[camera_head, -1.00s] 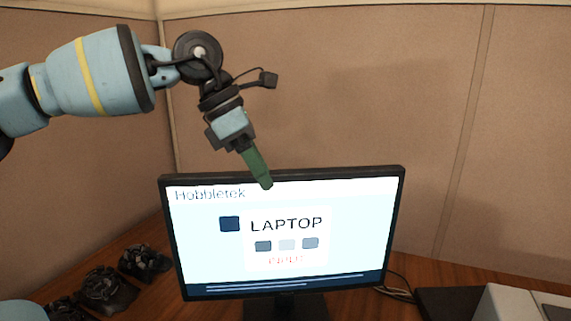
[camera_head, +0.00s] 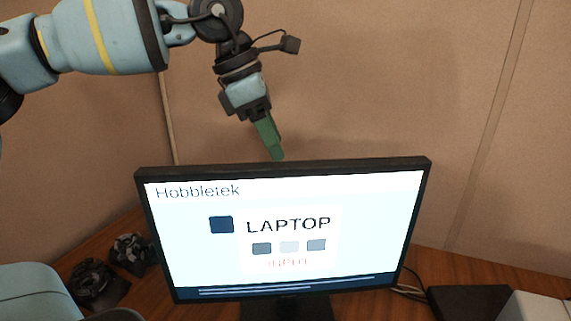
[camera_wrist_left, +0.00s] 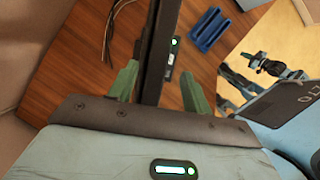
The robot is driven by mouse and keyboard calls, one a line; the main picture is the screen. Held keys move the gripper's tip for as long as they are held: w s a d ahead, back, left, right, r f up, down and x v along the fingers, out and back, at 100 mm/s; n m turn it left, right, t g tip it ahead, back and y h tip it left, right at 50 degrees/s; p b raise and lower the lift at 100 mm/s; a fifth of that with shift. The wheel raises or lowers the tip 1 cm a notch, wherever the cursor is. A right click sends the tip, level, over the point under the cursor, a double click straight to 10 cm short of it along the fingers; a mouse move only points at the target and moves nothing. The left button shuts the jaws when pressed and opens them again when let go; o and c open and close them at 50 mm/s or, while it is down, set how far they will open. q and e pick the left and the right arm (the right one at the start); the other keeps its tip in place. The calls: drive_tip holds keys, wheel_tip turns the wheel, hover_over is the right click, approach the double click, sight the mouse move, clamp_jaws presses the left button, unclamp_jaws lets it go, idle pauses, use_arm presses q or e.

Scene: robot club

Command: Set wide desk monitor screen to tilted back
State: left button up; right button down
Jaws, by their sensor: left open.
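The wide desk monitor (camera_head: 283,163) stands on the wooden desk facing me, its lit screen showing "Hobbletek" and "LAPTOP". Its lower stand (camera_head: 287,307) is partly cut off at the picture's bottom. My left gripper (camera_head: 277,155) points down at the middle of the monitor's top edge, its tips at that edge. In the left wrist view the open green fingers (camera_wrist_left: 160,88) lie on either side of the monitor's thin dark frame (camera_wrist_left: 157,50), with gaps visible on both sides. My right gripper is not in view.
Dark rounded objects (camera_head: 97,284) sit on the desk left of the monitor. A dark flat box (camera_head: 470,302) and a pale box (camera_head: 535,306) are at the right. Cables (camera_head: 408,289) lie behind the monitor. A partition wall (camera_head: 350,80) stands behind. A blue holder (camera_wrist_left: 210,28) shows in the wrist view.

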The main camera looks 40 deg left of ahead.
sight(285, 164)
use_arm(q)
drive_tip(key=shift+x, duration=3.1)
drive_tip(key=shift+r, duration=0.1)
clamp_jaws()
